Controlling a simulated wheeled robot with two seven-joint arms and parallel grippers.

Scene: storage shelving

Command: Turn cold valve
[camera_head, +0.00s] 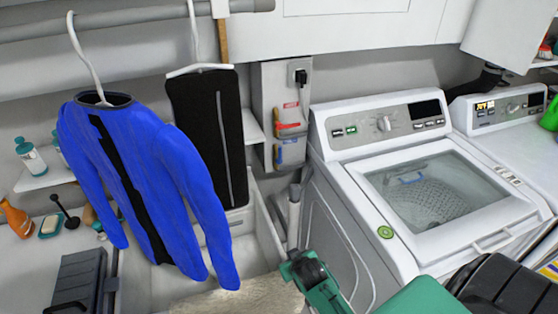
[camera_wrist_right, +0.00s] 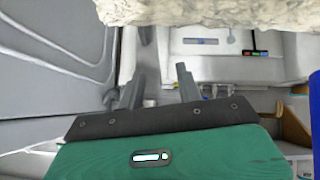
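The valve box (camera_head: 268,98) is a grey panel on the wall, left of the washing machine. A red valve handle (camera_head: 290,128) sits above a blue valve handle (camera_head: 291,141) on it. Both lie roughly level; finer detail is too small to tell. My green right arm reaches in at the bottom of the head view, below and apart from the valve box. In the right wrist view, the two dark fingers of my right gripper (camera_wrist_right: 160,76) stand apart with nothing between them. My left gripper is not in view.
The washing machine (camera_head: 333,157) stands to the right of the valve box. A blue jacket (camera_head: 150,180) and a dark garment (camera_head: 205,135) hang at left. A beige rough-textured thing (camera_head: 250,296) lies low, near my right arm; it also shows in the wrist view (camera_wrist_right: 210,14).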

